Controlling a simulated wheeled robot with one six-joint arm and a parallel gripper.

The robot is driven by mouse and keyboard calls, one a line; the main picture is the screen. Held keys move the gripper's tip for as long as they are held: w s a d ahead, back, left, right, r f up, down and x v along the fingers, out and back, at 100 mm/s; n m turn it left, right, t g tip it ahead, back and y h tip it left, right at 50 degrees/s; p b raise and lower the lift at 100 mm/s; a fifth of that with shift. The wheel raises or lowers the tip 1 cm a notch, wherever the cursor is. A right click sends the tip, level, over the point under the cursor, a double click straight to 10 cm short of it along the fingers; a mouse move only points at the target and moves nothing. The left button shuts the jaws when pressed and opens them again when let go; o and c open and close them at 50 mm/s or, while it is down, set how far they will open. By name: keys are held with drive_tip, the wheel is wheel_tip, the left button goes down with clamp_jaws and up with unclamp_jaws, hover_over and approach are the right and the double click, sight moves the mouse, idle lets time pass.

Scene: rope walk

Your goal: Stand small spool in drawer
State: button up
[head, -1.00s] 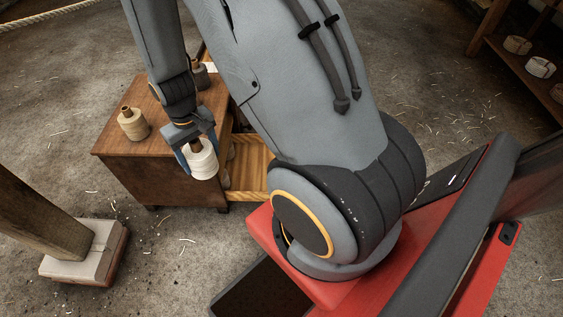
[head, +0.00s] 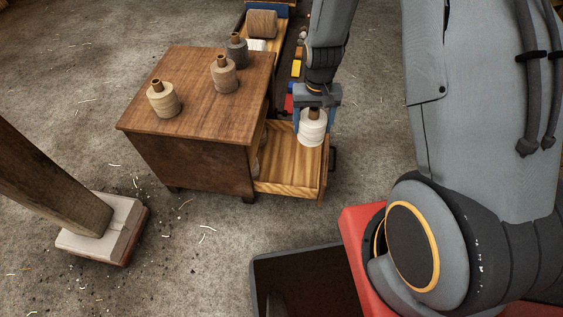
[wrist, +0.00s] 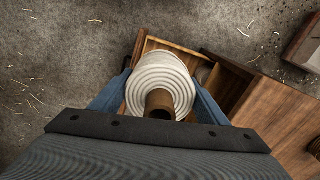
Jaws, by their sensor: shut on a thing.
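A small spool of white thread (head: 312,130) with a brown core is held upright in my gripper (head: 314,118). The gripper's blue fingers are shut on it from both sides, and it also shows in the wrist view (wrist: 160,85). The open wooden drawer (head: 287,185) pulls out from the right side of a brown cabinet (head: 190,140). The spool is above the drawer's front end, at its far right part in the head view. In the wrist view the drawer (wrist: 150,44) lies partly hidden beneath the spool. Its inside looks partly filled near the cabinet, but the contents are mostly hidden.
Several spools, tan (head: 163,98), brown (head: 223,75) and dark grey (head: 236,50), stand on the cabinet top. A wooden post on a pale block (head: 100,230) stands at left. A dark open bin (head: 300,285) is at the bottom. Coloured items lie behind the drawer.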

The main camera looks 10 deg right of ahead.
drive_tip(key=w+f+m+b, duration=0.1)
drive_tip(key=w+f+b, duration=0.4)
drive_tip(key=f+b, duration=0.3)
drive_tip(key=w+f+m+b, duration=0.2)
drive_tip(key=w+f+b, duration=0.4)
drive_tip(key=f, duration=1.1)
drive_tip(key=w+f+m+b, duration=0.2)
drive_tip(key=w+f+b, duration=0.3)
drive_tip(key=f+b, duration=0.4)
drive_tip(key=shift+w+f+b, duration=0.2)
drive_tip(key=shift+f+b, duration=0.15)
drive_tip(key=shift+f, duration=1.5)
drive_tip(key=shift+f, duration=0.1)
drive_tip(key=o, duration=1.3)
wheel_tip(320, 180, up, 12)
drive_tip(key=p, duration=0.4)
drive_tip(key=shift+p, duration=0.35)
